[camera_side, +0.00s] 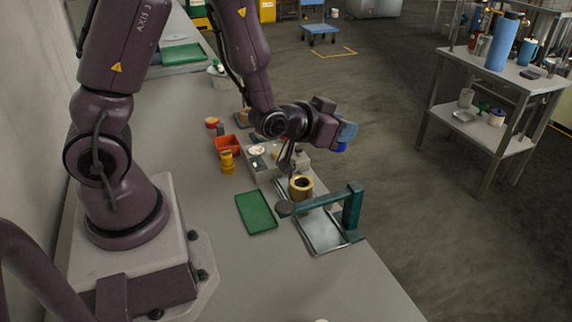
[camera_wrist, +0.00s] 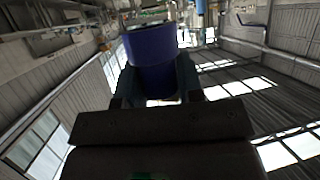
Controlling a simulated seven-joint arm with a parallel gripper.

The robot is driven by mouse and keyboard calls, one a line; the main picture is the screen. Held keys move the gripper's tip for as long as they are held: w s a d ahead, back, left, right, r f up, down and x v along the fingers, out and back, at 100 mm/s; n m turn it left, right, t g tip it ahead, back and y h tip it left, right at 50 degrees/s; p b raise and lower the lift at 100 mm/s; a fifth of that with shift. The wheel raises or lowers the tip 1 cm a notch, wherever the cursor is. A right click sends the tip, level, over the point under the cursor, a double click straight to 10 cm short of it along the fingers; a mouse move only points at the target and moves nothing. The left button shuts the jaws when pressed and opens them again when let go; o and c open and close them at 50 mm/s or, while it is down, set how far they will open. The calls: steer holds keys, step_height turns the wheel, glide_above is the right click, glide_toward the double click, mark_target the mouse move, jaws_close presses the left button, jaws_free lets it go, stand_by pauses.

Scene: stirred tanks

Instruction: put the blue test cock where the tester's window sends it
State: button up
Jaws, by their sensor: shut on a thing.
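The blue test cock shows as a blue cylinder (camera_wrist: 152,48) between my fingers in the wrist view. In the side view only a small blue part (camera_side: 341,148) shows below my fingers. My gripper (camera_side: 346,132) is shut on it and points sideways to the right, held up above the table's right edge. In the wrist view my gripper (camera_wrist: 156,84) has a finger on each side of the cylinder. A low grey box (camera_side: 262,172), perhaps the tester, stands below my wrist, partly hidden by the arm. Its window cannot be read.
A teal stand (camera_side: 352,212) rises over a shallow metal tray (camera_side: 322,232). A brass ring-shaped piece (camera_side: 301,188) stands beside it. A green tray (camera_side: 256,212), a yellow fitting (camera_side: 227,162) and an orange bin (camera_side: 228,145) are on the table. The table front is mostly clear.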

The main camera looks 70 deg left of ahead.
steer(key=s+a+f+n+g+y, duration=0.1)
steer(key=a+f+n+g+y, duration=0.2)
steer(key=a+n+y, duration=0.3)
steer(key=a, duration=0.5)
steer(key=shift+f+y, duration=0.3)
steer(key=shift+f, duration=0.05)
steer(key=s+a+n+g+y, duration=0.1)
steer(key=a+n+g, duration=0.1)
steer(key=s+a+n+g+y, duration=0.1)
steer(key=s+a+n+g, duration=0.1)
steer(key=a, duration=0.1)
steer(key=s+a+n+g+y, duration=0.1)
steer(key=a+n+g, duration=0.1)
steer(key=a, duration=0.1)
steer(key=shift+s+f+y, duration=0.2)
steer(key=shift+f+y, duration=0.2)
steer(key=shift+s+a+r+n+g, duration=0.1)
steer(key=shift+s+a+n+g, duration=0.15)
steer(key=shift+s+n+g, duration=0.3)
step_height(320, 180, down, 10)
steer(key=shift+w+r, duration=0.1)
steer(key=shift+r, duration=0.1)
steer(key=o, duration=1)
steer(key=shift+f, duration=0.1)
steer(key=shift+o, duration=0.2)
